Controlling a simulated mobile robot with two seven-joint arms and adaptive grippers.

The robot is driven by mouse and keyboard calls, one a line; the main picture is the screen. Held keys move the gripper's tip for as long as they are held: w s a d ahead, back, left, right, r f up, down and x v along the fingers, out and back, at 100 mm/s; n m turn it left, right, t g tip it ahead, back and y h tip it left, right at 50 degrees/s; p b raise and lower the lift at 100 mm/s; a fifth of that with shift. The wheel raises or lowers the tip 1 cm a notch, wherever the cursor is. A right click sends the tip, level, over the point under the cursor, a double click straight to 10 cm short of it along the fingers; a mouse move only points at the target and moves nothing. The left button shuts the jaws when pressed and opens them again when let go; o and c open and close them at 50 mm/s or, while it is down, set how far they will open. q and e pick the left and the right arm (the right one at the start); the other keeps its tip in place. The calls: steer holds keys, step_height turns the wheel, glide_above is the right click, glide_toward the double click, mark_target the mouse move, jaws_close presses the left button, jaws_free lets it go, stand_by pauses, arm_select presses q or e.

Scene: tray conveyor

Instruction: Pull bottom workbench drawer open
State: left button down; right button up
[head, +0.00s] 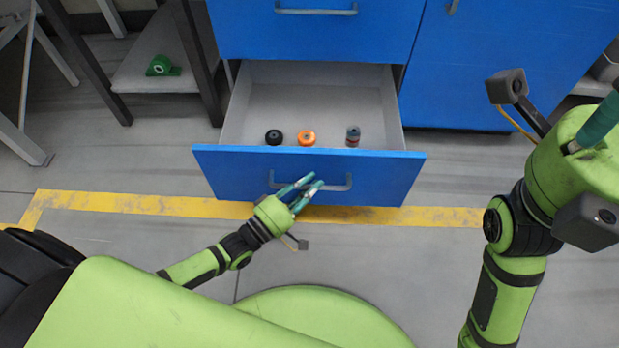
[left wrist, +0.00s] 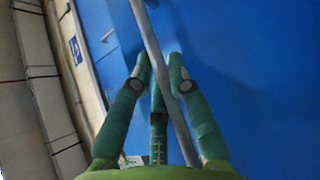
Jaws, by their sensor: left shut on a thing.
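The bottom workbench drawer (head: 222,172) has a blue front and a pale grey inside, and it stands well out from the cabinet. Its grey bar handle (head: 340,187) runs across the front. My left gripper (head: 314,180) is shut on the handle near its middle, in front of the drawer. In the left wrist view the handle (left wrist: 151,40) passes as a slanted bar between the fingers of my left gripper (left wrist: 160,65). My right gripper (head: 602,122) shows only in part at the right edge, apart from the drawer; its fingertips are out of view.
Inside the drawer lie a black roll (head: 273,136), an orange roll (head: 306,138) and a small dark red and grey piece (head: 353,136). The closed upper drawer (head: 310,35) is above. A green tape roll (head: 160,66) lies on a low shelf at left. Floor ahead is clear.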

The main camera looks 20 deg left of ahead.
arm_select(q)
steer(key=shift+s, duration=0.3)
steer(key=c, duration=1.2)
jaws_free()
steer(key=shift+o, duration=0.2)
steer(key=shift+d, duration=0.1)
